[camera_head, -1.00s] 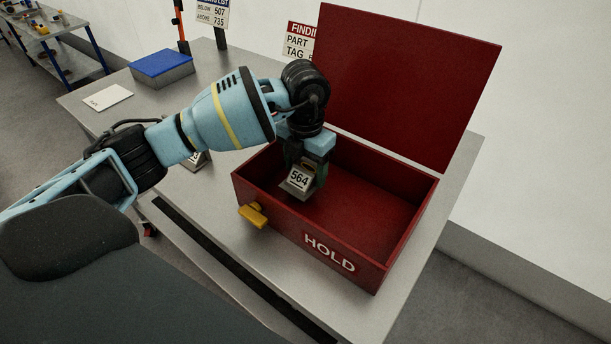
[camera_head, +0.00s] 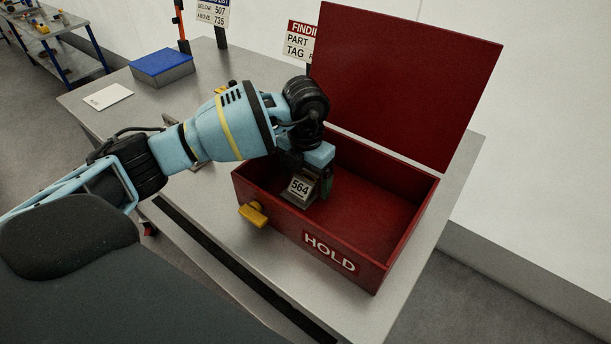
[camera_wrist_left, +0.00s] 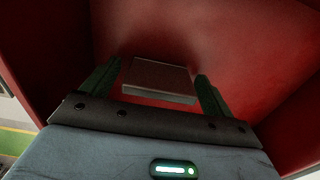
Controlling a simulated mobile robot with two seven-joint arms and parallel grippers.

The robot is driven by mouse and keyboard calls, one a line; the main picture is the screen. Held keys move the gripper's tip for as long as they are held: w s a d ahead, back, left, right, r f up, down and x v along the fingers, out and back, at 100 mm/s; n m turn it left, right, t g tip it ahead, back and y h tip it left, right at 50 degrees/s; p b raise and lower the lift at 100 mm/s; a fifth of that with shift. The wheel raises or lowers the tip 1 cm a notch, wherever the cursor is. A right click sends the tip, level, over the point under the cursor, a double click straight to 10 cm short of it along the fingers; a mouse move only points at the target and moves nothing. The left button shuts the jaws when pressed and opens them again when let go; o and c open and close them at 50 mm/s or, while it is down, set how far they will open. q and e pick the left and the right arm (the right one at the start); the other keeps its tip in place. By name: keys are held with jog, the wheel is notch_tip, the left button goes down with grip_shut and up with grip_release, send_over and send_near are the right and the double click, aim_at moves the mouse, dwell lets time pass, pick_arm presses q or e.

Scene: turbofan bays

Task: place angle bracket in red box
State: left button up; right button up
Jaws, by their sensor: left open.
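The angle bracket (camera_head: 300,188) is a grey metal piece with a white "564" tag. It sits inside the left part of the open red box (camera_head: 408,240), apparently on its floor. My left gripper (camera_head: 312,178) reaches down into the box over the bracket. In the left wrist view its fingers (camera_wrist_left: 157,88) are open on both sides of the bracket (camera_wrist_left: 160,78), with a small gap showing at each side. The bracket's underside is hidden. My right gripper is not in view.
The red lid (camera_head: 405,80) stands open behind the box. A yellow latch (camera_head: 253,214) juts from the box's front wall, left of the "HOLD" label. A blue-topped box (camera_head: 161,67) and a white card (camera_head: 107,97) are on the grey table farther left.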

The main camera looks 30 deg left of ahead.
aim_at(305, 170)
pick_arm(q)
jog(key=shift+r, duration=0.1)
notch_tip(305, 170, up, 12)
dwell(0.5)
jog(key=shift+r, duration=0.1)
